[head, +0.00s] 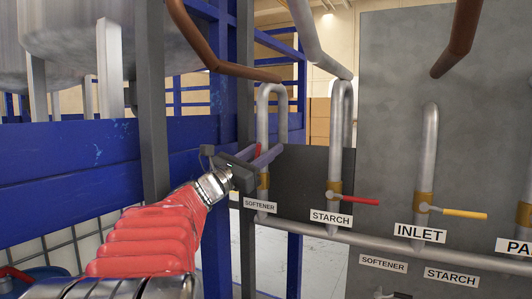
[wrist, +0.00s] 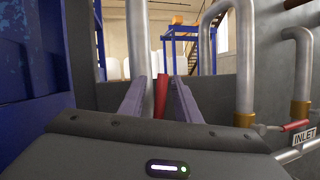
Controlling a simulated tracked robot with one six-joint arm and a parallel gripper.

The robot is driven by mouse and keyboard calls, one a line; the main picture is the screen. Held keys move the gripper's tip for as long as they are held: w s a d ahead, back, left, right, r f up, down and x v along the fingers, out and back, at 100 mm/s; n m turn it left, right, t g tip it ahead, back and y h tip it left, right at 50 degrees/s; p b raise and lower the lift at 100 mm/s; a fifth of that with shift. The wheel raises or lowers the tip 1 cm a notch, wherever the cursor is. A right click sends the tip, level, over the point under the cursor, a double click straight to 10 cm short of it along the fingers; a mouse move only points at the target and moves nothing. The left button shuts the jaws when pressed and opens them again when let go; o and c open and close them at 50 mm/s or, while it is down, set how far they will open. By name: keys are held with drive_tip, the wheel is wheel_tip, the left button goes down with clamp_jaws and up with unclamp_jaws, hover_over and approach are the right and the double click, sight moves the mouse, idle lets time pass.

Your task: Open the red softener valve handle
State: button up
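The red softener valve handle (head: 258,150) points upward in front of its vertical pipe, above the SOFTENER label (head: 260,204) in the head view. In the wrist view the red handle (wrist: 161,100) stands between my two purple-grey fingers. My gripper (head: 264,157) is at the handle, with its fingers on either side of it. In the wrist view my gripper (wrist: 160,92) looks open, with gaps between the fingers and the handle. The handle's lower end is hidden behind my gripper.
A second red handle (head: 354,199) sits right of it on the STARCH pipe, and a yellow handle (head: 458,213) on the INLET pipe. A blue steel frame (head: 100,160) stands close on the left. Brown pipes (head: 215,55) cross above.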

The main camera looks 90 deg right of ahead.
drive_tip(key=shift+r, duration=0.15)
wheel_tip(320, 180, up, 10)
idle(0.7)
idle(0.7)
